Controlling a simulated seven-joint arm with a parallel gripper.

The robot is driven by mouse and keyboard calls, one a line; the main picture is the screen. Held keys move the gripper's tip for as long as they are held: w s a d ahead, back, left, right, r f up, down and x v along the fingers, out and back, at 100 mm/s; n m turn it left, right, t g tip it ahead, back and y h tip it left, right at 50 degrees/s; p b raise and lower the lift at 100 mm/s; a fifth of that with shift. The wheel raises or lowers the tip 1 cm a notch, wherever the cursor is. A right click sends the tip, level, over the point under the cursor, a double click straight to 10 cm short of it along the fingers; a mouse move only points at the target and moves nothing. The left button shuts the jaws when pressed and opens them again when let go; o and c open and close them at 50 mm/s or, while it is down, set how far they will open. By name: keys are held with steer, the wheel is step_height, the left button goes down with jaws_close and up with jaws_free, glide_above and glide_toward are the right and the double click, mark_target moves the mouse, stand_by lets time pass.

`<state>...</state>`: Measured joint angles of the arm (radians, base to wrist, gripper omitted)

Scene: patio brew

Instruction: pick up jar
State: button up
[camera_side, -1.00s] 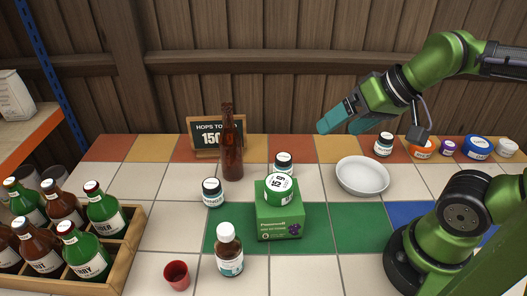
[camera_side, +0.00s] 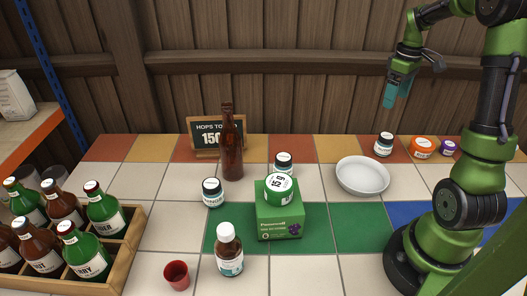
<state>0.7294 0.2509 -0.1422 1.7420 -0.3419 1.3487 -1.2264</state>
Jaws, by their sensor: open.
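Several small jars stand on the tiled table, and I cannot tell which one the task names. One dark-lidded jar with a white label (camera_side: 213,193) stands left of the green box. A similar jar (camera_side: 284,162) stands behind the box, its lower part hidden.
A green box (camera_side: 279,222) bears a green-and-white tin (camera_side: 279,188). Around it are a white bowl (camera_side: 362,175), tall brown bottle (camera_side: 232,150), small brown bottle (camera_side: 229,250), red cup (camera_side: 177,275) and a sign (camera_side: 205,137). A wooden bottle crate (camera_side: 122,262) fills the front left.

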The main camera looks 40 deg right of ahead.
steer(key=n, duration=0.1)
glide_toward(387, 136)
steer(key=shift+n, duration=0.4)
steer(key=f, duration=0.4)
steer(key=w+f, duration=0.1)
steer(key=f, duration=0.1)
steer(key=shift+f, duration=0.4)
steer(key=shift+s+f, duration=0.25)
steer(key=shift+f, duration=1.15)
steer(key=shift+s+f, duration=0.2)
steer(key=shift+f, duration=1.15)
steer(key=c, duration=1.2)
